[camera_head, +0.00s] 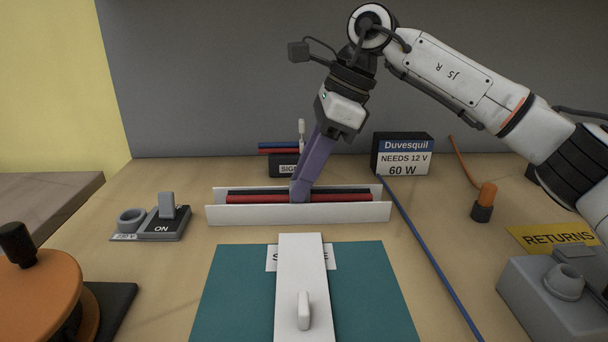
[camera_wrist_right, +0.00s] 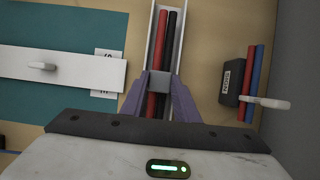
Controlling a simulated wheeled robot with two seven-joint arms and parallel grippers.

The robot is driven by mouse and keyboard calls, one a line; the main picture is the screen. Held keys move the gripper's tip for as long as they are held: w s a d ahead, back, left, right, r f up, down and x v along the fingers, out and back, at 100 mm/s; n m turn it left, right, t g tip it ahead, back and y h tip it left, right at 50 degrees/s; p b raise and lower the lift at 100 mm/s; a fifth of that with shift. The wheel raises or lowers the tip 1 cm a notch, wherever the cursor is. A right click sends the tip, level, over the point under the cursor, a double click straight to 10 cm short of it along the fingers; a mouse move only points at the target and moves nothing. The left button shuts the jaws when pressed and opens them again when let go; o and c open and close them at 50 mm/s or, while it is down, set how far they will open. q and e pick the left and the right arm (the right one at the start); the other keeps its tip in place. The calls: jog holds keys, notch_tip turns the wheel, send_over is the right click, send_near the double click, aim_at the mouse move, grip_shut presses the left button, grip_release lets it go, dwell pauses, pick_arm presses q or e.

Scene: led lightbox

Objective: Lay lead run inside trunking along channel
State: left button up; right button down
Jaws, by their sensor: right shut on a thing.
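The white trunking (camera_head: 245,215) lies left to right across the middle of the table. The lead run, a red lead (camera_head: 345,197) beside a black one, lies between its walls along the channel; both also show in the right wrist view (camera_wrist_right: 161,40). My right gripper (camera_head: 300,192) reaches down into the channel near its middle. Its purple fingers (camera_wrist_right: 159,85) are shut on a small grey block (camera_wrist_right: 159,83) that sits across the leads. Whether the leads touch the channel floor is hidden. My left gripper is in neither view.
A white strip with a handle (camera_head: 302,258) lies on a teal mat (camera_head: 230,290) in front. A driver box (camera_head: 403,155) and a sign block with red and blue leads (camera_head: 284,168) stand behind. A switch (camera_head: 160,222), an orange reel (camera_head: 45,290) and a blue cable (camera_head: 430,243) flank the trunking.

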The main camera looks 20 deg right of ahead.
jog(key=c, duration=1.4)
grip_release()
jog(key=shift+s+f, duration=0.1)
jog(key=shift+f, duration=0.55)
jog(key=shift+s+a, duration=0.1)
jog(key=shift+r, duration=0.25)
jog(key=p+v, duration=0.1)
jog(key=v, duration=0.3)
jog(key=p+v, duration=0.1)
jog(key=v, duration=0.8)
jog(key=shift+w+a+r+p, duration=0.15)
jog(key=shift+w+p, duration=0.15)
jog(key=shift+p, duration=0.1)
